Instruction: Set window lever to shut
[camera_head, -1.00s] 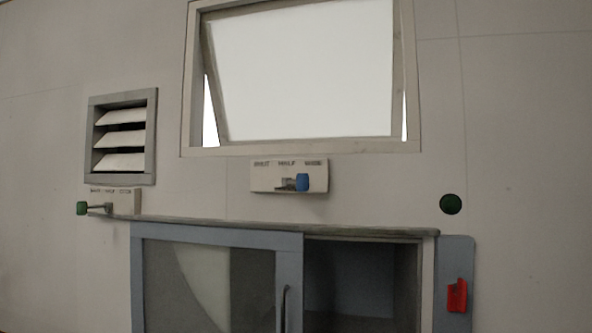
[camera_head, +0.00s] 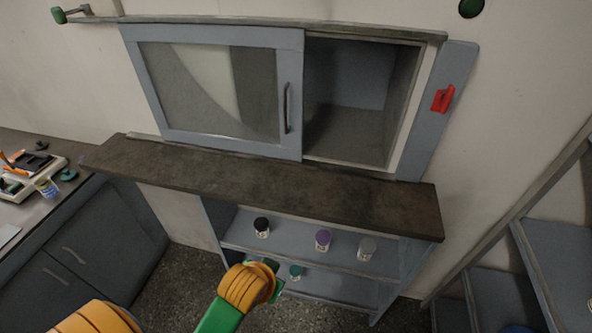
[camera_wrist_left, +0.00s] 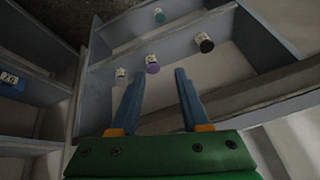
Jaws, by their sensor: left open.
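The window and its blue-knobbed lever are outside both current views. My left arm (camera_head: 240,290), orange and green, reaches in at the bottom middle of the head view, in front of the open shelf unit; the gripper's fingers are hard to make out there. In the left wrist view my left gripper (camera_wrist_left: 157,74) shows two blue fingers spread apart with nothing between them. They point toward the shelves. My right gripper is not in view.
A lever with a green knob (camera_head: 58,15) is at the top left. A cabinet with a sliding door (camera_head: 290,110) stands half open above a dark ledge (camera_head: 280,190). Jars, including a purple-capped one (camera_head: 323,239), stand on the shelves.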

